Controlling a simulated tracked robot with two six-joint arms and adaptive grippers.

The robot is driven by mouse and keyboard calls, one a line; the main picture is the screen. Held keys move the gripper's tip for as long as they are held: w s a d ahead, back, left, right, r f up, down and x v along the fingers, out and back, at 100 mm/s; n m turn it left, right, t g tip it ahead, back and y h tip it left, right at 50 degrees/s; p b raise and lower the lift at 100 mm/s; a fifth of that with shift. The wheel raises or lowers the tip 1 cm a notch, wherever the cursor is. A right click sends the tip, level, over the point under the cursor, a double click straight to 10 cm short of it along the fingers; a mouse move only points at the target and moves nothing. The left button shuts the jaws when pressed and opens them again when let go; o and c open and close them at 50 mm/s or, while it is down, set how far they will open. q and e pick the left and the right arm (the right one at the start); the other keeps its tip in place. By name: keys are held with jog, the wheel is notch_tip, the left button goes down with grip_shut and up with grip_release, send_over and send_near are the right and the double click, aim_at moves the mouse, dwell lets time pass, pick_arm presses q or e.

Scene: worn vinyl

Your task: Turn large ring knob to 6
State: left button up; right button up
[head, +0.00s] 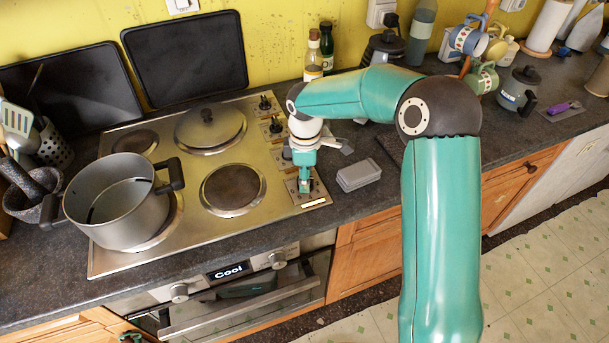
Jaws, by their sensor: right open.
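The hob (108,258) has a column of black knobs on small plates along its right side. The rear knob (264,103) and the one in front of it (276,127) show clearly. My right gripper (304,186) points down at the frontmost knob plate (312,197), with its open fingers around or just over that knob. The gripper hides most of this knob, and its pointer and numbers cannot be read. Another knob behind is partly hidden by my arm. Which knob belongs to the large ring is too small to read.
A large pot (118,212) stands on the front left ring. A lid (210,127) rests on the rear right ring; the front right ring (232,189) is bare. A grey box (358,175) sits right of the hob. Bottles (313,55) stand behind. The oven display (229,271) reads "Cool".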

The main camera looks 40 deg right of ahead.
jog(key=shift+c, duration=0.2)
grip_shut()
